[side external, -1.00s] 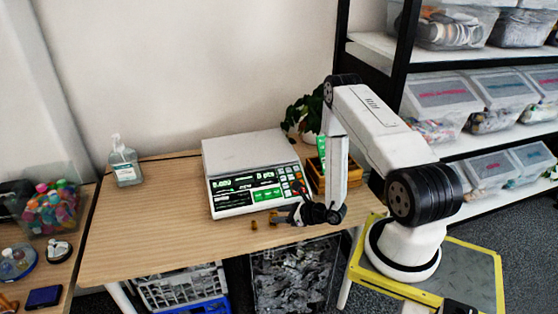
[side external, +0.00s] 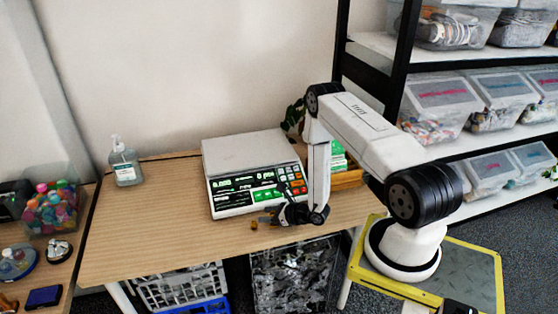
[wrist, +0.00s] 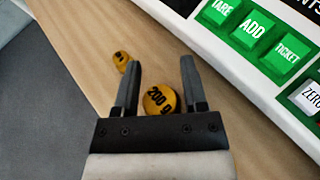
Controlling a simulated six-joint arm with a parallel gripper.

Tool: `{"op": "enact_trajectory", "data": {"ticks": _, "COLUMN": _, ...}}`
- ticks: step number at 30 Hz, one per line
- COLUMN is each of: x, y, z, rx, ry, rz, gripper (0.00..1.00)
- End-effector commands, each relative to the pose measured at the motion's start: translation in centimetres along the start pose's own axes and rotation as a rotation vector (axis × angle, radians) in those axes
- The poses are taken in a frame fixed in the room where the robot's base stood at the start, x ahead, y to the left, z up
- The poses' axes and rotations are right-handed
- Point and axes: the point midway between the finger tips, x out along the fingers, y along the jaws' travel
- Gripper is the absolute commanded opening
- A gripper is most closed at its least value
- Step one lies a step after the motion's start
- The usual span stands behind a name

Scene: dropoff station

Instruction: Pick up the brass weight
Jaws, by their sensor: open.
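A round brass weight (wrist: 160,99) marked "200 g" lies on the wooden table between the open fingers of my gripper (wrist: 158,80) in the wrist view. A smaller brass weight (wrist: 121,60) lies just outside the left finger. In the side external view, my gripper (side external: 268,219) is low over the table in front of the scale, and one small brass weight (side external: 254,226) shows beside its tips.
The counting scale (side external: 250,170) stands right behind my gripper, its keypad close to the right finger in the wrist view. The front edge of the table (side external: 150,235) is close. A sanitizer bottle (side external: 125,165) stands at the left. The table between is clear.

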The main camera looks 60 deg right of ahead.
Motion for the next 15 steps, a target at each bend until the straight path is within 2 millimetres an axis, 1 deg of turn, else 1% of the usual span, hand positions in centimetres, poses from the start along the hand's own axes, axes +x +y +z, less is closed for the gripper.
{"op": "enact_trajectory", "data": {"ticks": 7, "x": -0.03, "y": 0.01, "z": 0.00, "rx": 0.000, "ry": 0.000, "rz": 0.000, "gripper": 0.55}}
{"op": "enact_trajectory", "data": {"ticks": 8, "x": -0.03, "y": 0.01, "z": 0.00, "rx": 0.000, "ry": 0.000, "rz": 0.000, "gripper": 0.48}}
{"op": "enact_trajectory", "data": {"ticks": 9, "x": -0.03, "y": 0.01, "z": 0.00, "rx": 0.000, "ry": 0.000, "rz": 0.000, "gripper": 0.36}}
{"op": "enact_trajectory", "data": {"ticks": 11, "x": -0.04, "y": 0.01, "z": 0.00, "rx": 0.000, "ry": 0.000, "rz": 0.000, "gripper": 0.17}}
{"op": "enact_trajectory", "data": {"ticks": 12, "x": -0.04, "y": 0.01, "z": 0.00, "rx": 0.000, "ry": 0.000, "rz": 0.000, "gripper": 0.04}}
{"op": "enact_trajectory", "data": {"ticks": 13, "x": -0.04, "y": 0.01, "z": 0.00, "rx": 0.000, "ry": 0.000, "rz": 0.000, "gripper": 0.00}}
{"op": "enact_trajectory", "data": {"ticks": 15, "x": -0.04, "y": 0.02, "z": 0.00, "rx": 0.000, "ry": 0.000, "rz": 0.000, "gripper": 0.00}}
